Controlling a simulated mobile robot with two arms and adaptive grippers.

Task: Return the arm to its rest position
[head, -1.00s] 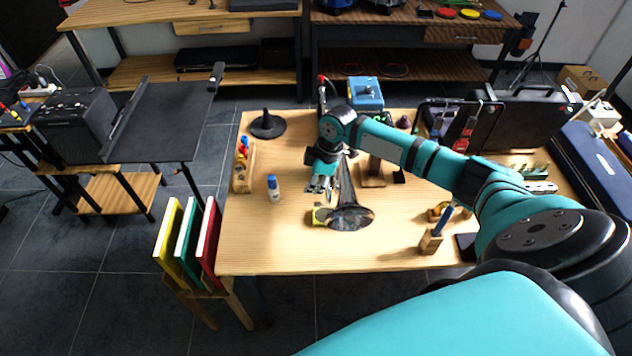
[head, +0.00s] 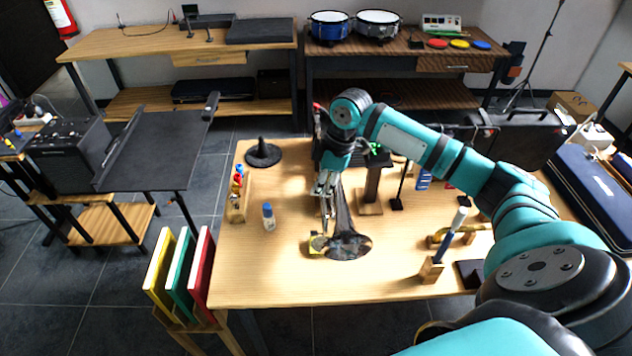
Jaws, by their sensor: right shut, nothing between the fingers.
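My right arm, teal and black, reaches in from the right across the light wooden table (head: 260,285). My right gripper (head: 325,205) points down over the middle of the table. From this angle I cannot tell whether the fingertips touch either one. My left gripper is not in view.
A small bottle with a blue cap (head: 269,217), a wooden rack (head: 238,198) and a black cone stand (head: 263,154) are left of the gripper. A wooden block stand (head: 371,195) and a blue-handled tool in a holder (head: 446,240) are to its right. The table's front left is clear.

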